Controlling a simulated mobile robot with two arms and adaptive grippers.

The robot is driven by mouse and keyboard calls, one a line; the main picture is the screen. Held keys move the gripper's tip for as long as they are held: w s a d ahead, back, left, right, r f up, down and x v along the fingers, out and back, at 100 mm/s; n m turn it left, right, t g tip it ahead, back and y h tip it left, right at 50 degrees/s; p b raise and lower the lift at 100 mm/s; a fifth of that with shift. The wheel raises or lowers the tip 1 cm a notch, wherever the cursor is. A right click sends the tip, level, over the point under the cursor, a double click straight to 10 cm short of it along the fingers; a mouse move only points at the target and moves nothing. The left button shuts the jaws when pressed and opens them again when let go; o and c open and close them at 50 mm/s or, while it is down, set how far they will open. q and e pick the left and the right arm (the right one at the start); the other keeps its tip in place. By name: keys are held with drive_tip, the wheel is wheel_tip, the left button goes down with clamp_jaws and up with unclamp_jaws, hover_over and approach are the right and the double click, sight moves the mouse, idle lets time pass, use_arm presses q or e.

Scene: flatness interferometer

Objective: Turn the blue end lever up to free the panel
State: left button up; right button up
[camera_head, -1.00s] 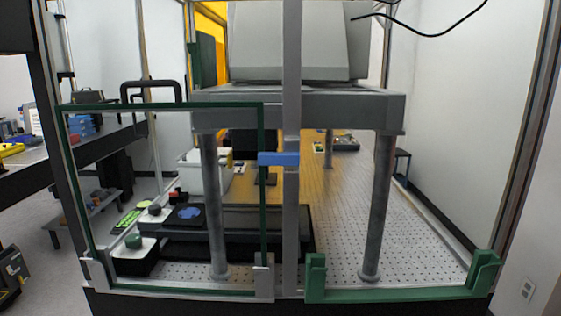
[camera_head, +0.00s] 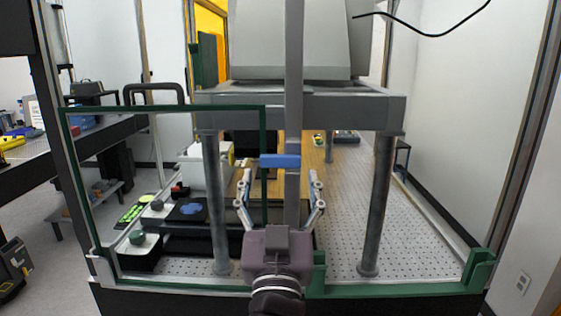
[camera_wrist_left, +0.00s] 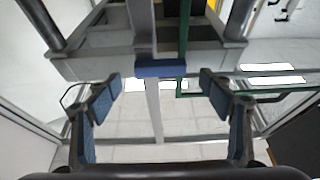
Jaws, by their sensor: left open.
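The blue end lever (camera_head: 280,161) lies level across the grey upright post, at the right edge of the green-framed panel (camera_head: 263,125). It also shows in the left wrist view (camera_wrist_left: 161,68), level, beyond the fingertips. My left gripper (camera_head: 280,178) comes up from the bottom of the head view, its fingers spread on either side of the post just below the lever. In the left wrist view the gripper (camera_wrist_left: 160,88) is wide open with blue pads and nothing between them touching. The panel stands upright in its frame. My right gripper is not in view.
Green corner brackets (camera_head: 482,268) sit along the front sill. Behind are a grey instrument bench on columns (camera_head: 384,205), a perforated plate, and a white box (camera_head: 205,165). The opening to the right of the post is clear.

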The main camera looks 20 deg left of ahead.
sight(280, 163)
use_arm(q)
drive_tip(key=shift+p+x, duration=0.45)
drive_tip(key=shift+x, duration=1.25)
drive_tip(key=shift+c, duration=0.3)
drive_tip(key=shift+c, duration=1.2)
drive_tip(key=c, duration=0.9)
drive_tip(key=shift+o, duration=0.2)
